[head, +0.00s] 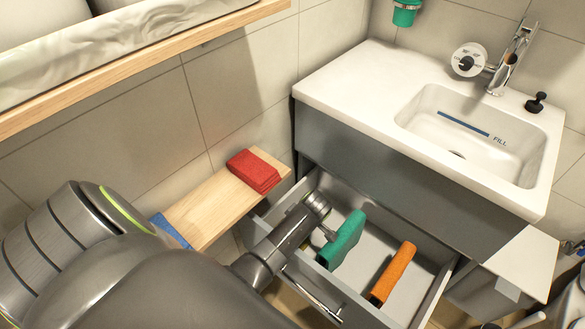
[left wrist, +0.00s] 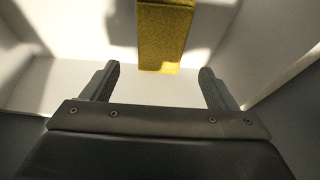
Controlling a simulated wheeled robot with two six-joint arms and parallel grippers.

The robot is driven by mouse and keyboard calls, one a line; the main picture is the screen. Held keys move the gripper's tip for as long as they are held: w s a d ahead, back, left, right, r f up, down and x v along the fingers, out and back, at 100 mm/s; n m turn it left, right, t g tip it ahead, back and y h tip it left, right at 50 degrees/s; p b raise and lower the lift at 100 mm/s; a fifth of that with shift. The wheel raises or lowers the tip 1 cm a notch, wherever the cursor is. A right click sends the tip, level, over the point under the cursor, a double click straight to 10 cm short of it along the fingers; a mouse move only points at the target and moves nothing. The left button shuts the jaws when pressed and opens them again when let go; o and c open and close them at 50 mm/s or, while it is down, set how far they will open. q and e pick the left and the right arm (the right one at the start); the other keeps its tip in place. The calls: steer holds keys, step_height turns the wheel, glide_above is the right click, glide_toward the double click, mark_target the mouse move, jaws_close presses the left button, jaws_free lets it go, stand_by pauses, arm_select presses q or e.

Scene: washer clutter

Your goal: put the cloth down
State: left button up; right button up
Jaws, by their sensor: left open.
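In the left wrist view a yellow cloth (left wrist: 163,35) lies ahead of my left gripper (left wrist: 158,72), its near end between the lines of the two fingers. The fingers stand wide apart, and neither touches the cloth. Pale drawer walls surround it. A teal cloth (head: 343,240) and an orange cloth (head: 392,274) lie in the drawer. My right gripper is not in view.
A red folded cloth (head: 254,171) lies on a wooden shelf (head: 211,206), with a blue cloth (head: 170,231) at its near end, partly hidden by my arm. The washbasin (head: 480,135) stands above the drawer. A higher wooden shelf (head: 130,62) crosses the top left.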

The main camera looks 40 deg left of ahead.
arm_select(q)
steer(key=shift+s+f, duration=0.15)
steer(key=shift+s, duration=0.1)
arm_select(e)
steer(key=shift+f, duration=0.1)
arm_select(q)
steer(key=shift+r, duration=0.25)
steer(key=p+v, duration=0.3)
steer(key=v, duration=0.9)
steer(key=shift+w+r+p, duration=0.25)
steer(key=shift+r+p, duration=0.05)
steer(key=shift+r, duration=0.1)
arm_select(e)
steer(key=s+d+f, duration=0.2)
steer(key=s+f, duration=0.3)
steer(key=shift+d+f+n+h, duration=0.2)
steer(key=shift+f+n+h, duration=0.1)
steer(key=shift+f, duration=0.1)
arm_select(q)
steer(key=shift+a, duration=0.1)
